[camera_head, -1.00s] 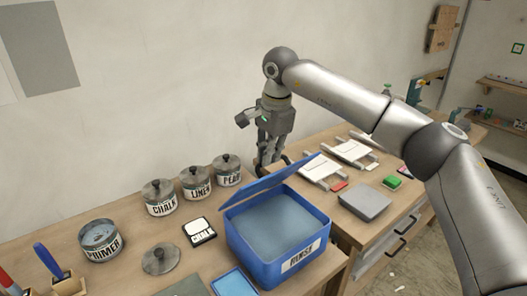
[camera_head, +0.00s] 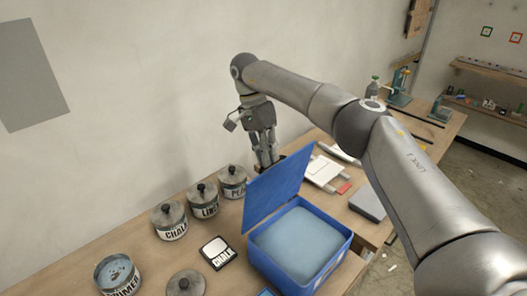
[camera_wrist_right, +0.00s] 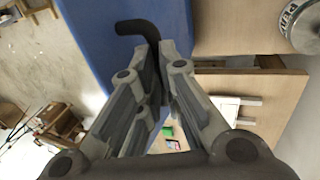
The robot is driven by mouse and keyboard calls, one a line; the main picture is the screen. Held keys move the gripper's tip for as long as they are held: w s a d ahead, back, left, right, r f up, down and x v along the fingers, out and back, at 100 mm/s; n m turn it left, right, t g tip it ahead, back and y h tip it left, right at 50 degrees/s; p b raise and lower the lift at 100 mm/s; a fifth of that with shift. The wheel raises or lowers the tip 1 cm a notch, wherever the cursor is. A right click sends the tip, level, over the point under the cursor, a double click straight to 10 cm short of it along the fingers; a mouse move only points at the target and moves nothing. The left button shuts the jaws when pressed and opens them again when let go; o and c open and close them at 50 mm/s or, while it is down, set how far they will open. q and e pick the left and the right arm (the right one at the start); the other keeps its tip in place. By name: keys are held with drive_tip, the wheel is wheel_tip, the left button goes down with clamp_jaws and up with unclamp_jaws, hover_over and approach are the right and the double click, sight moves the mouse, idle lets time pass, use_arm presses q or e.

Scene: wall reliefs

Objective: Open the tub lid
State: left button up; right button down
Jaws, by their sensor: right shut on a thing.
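The blue tub (camera_head: 332,258) stands on the bench, with pale blue-grey liquid (camera_head: 298,243) inside. Its blue lid (camera_head: 277,188) is hinged along one side and stands tilted up, well open. My right gripper (camera_head: 268,166) is behind the lid's raised edge, pointing down. In the right wrist view, the right gripper (camera_wrist_right: 160,85) is shut on a dark bent handle (camera_wrist_right: 140,27) beside the blue lid (camera_wrist_right: 95,35). The lid hides part of the handle in the head view. My left gripper is not in view.
Lidded cans marked chalk (camera_head: 172,222), liner (camera_head: 205,201) and pear or similar (camera_head: 233,181) stand along the wall. A grey block (camera_head: 367,203) is to the right.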

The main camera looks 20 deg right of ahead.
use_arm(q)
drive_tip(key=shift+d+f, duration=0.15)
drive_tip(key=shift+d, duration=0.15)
use_arm(e)
drive_tip(key=shift+s+a+f, duration=0.1)
drive_tip(key=shift+s+f, duration=0.1)
drive_tip(key=shift+f, duration=0.35)
drive_tip(key=shift+s+a+f, duration=0.1)
drive_tip(key=shift+s+f, duration=0.05)
drive_tip(key=shift+f, duration=0.35)
drive_tip(key=c, duration=1.8)
unclamp_jaws()
drive_tip(key=shift+o, duration=1.3)
drive_tip(key=shift+w+f, duration=0.1)
drive_tip(key=shift+w, duration=0.2)
drive_tip(key=shift+o, duration=0.3)
drive_tip(key=shift+w+f, duration=0.1)
drive_tip(key=shift+w, duration=0.25)
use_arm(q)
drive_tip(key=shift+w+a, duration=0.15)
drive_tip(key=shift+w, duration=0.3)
use_arm(e)
wheel_tip(320, 180, up, 10)
